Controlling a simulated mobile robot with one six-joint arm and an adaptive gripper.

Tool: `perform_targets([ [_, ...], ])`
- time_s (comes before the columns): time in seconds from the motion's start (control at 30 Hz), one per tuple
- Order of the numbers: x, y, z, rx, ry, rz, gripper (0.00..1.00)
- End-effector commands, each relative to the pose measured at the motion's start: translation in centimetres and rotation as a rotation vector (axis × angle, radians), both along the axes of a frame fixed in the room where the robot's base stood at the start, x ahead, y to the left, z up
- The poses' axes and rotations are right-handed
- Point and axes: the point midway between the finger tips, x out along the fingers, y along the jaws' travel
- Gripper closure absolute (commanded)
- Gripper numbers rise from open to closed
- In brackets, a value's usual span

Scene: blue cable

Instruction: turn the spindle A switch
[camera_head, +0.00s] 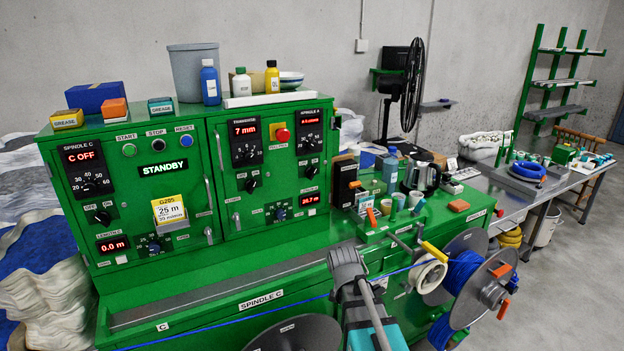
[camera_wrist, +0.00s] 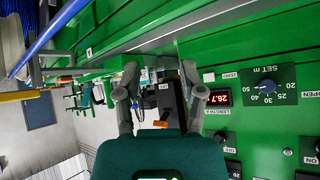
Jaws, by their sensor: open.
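The spindle A switch (camera_head: 312,171) is a black rotary knob on the right panel of the green cabinet. It sits below the spindle A dial (camera_head: 311,142) and above the red length A display (camera_head: 309,198). In the wrist view, which is turned over, the switch (camera_wrist: 220,137) appears right of my gripper, near the length A display (camera_wrist: 220,98). My gripper (camera_head: 347,260) is in front of the green bench, below and right of the switch and apart from it. In the wrist view its fingers (camera_wrist: 160,78) are spread and empty, with a black box behind them.
The black box (camera_head: 345,183) stands beside the cabinet's right side. Bottles, cups and a kettle (camera_head: 424,178) crowd the bench to the right. A blue cable (camera_head: 300,302) runs across the front to a spool (camera_head: 463,272). The space before the cabinet's panels looks clear.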

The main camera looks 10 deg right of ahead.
Motion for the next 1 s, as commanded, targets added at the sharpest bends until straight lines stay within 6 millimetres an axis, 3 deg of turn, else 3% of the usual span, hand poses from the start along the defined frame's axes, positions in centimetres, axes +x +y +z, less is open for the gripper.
perform_targets([
  [0.03,1.6,-0.2,0.2,0.007,-0.068,-0.012,0.49],
  [0.2,5.8,-0.6,2.7,0.05,-0.311,-0.036,0.49],
  [0.5,11.1,0.1,8.0,0.168,-0.722,0.008,0.49],
  [0.8,13.0,1.7,12.3,0.301,-1.022,0.13,0.49],
  [1.0,13.1,2.4,13.6,0.347,-1.101,0.18,0.49],
])
